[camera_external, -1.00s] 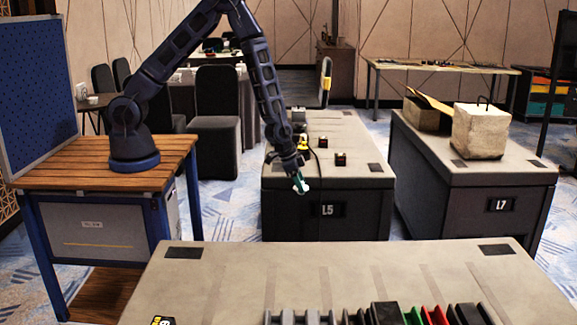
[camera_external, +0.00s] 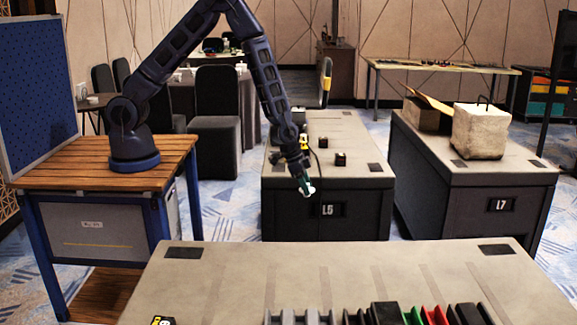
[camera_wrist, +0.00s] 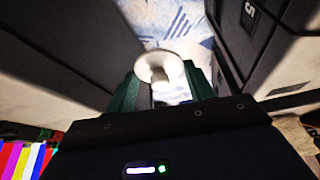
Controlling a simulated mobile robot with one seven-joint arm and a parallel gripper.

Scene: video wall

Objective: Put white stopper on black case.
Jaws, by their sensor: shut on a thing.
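My gripper (camera_external: 306,187) has teal fingers and hangs in the air in front of the L5 case, beside its left front. It is shut on a white stopper (camera_wrist: 156,64), which has a round, flat disc and a narrower stem between the fingers. The stopper also shows as a small white spot at the fingertips in the external view (camera_external: 310,192). Several dark cases with grey tops stand here: the L5 case (camera_external: 285,208), the L7 case (camera_external: 470,205) and a near one (camera_external: 220,275). I cannot tell which is the task's black case.
The near case top holds a row of grey, black, green and red pieces (camera_external: 385,313) along its front edge; its back is clear. Small black blocks (camera_external: 340,159) sit on the L5 case. A pale block (camera_external: 480,130) stands on the L7 case.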

